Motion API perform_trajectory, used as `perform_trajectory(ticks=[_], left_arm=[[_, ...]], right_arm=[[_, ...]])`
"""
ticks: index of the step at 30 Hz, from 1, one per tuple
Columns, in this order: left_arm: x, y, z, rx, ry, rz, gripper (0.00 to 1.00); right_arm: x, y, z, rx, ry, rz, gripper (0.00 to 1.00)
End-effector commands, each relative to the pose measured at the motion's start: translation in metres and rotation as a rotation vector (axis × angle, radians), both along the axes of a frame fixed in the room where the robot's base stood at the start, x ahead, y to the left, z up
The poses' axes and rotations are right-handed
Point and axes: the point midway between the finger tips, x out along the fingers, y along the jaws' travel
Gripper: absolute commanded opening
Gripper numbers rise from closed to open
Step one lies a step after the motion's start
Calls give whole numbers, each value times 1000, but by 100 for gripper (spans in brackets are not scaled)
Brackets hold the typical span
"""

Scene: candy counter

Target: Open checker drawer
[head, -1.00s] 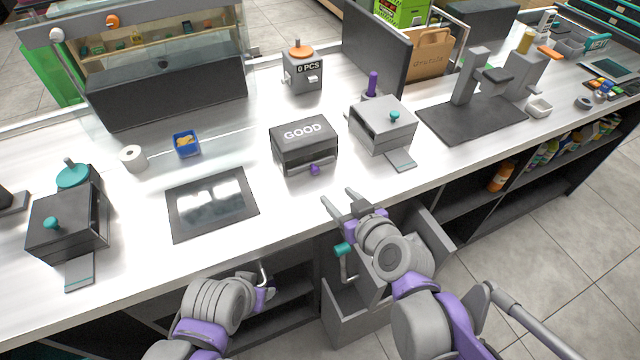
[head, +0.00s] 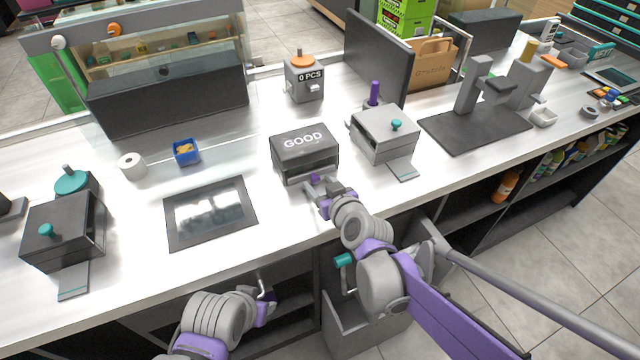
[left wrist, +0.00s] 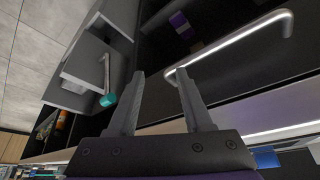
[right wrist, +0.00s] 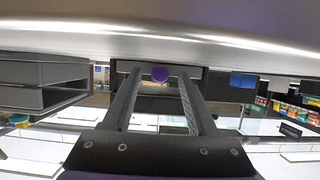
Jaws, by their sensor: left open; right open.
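The checker is a dark box marked GOOD (head: 304,143) on the counter, with a low drawer front and a purple knob (head: 315,179). My right gripper (head: 322,188) is open at the front of this box, at the knob. In the right wrist view the purple knob (right wrist: 160,74) shows between the two spread fingertips, against the dark drawer front (right wrist: 190,72). Whether the fingers touch it I cannot tell. My left gripper (left wrist: 160,85) is open and empty, below the counter edge, near a pale metal bar handle (left wrist: 235,45).
A grey box with a teal knob (head: 384,134) stands just right of the checker. A dark framed panel (head: 210,213) lies to its left. Below the counter, a pulled-out drawer (head: 345,325) with a teal-ended handle (head: 344,260) stands open near my right arm.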

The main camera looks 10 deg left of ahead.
Motion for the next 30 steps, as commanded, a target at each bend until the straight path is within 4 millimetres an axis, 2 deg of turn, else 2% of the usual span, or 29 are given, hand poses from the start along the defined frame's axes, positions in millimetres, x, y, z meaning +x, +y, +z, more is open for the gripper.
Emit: perform_trajectory(ticks=[7,8,17,30], left_arm=[[0,0,0,0,0,0,50],[0,0,0,0,0,0,50],[0,0,0,0,0,0,50],[0,0,0,0,0,0,50]], right_arm=[[1,1,0,0,0,0,58],[1,1,0,0,0,0,55],[0,0,0,0,0,0,1],[0,0,0,0,0,0,0]])
